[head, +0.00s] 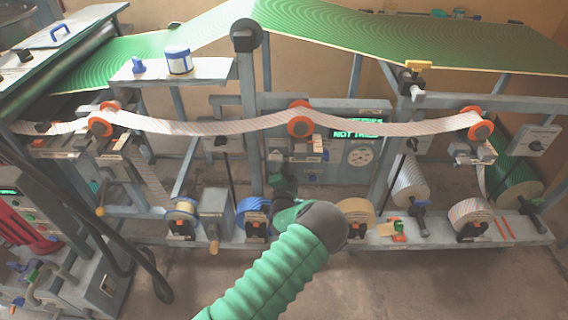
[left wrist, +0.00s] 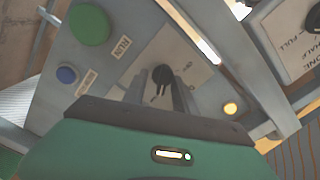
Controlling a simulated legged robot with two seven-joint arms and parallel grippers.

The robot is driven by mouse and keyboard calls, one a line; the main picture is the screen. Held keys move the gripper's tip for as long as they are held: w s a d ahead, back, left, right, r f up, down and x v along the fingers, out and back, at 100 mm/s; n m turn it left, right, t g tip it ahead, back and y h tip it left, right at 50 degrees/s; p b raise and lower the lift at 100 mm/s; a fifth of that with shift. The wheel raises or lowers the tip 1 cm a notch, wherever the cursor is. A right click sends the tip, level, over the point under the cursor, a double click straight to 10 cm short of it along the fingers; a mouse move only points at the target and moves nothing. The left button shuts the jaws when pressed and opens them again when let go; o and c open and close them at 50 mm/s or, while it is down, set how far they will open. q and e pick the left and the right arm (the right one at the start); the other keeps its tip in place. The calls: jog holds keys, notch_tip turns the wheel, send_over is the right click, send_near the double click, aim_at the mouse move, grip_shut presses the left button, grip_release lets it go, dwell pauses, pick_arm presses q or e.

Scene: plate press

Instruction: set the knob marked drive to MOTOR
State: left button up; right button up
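A black knob (left wrist: 162,76) sits on a pale label plate (left wrist: 185,60) on a grey panel in the left wrist view. Its lettering is too small to read, so I cannot tell its setting. My left gripper (left wrist: 162,92) has its two grey fingers apart with the knob's front end between or just beyond their tips. I cannot tell whether they touch it. In the head view the left gripper (head: 284,184) is at the panel below the middle orange roller, and my own arm hides much of that spot. The right gripper is not in view.
A striped web (head: 220,125) hangs across the orange rollers above. A round gauge (head: 361,156) is right of the gripper.

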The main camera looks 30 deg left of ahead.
pick_arm(q)
jog(key=shift+s+r, duration=0.1)
jog(key=shift+r, duration=0.05)
jog(key=p+v, duration=0.2)
jog(key=v, duration=1.4)
jog(key=shift+s+d+p, duration=0.25)
jog(key=shift+d+p, duration=0.05)
jog(key=shift+p, duration=0.05)
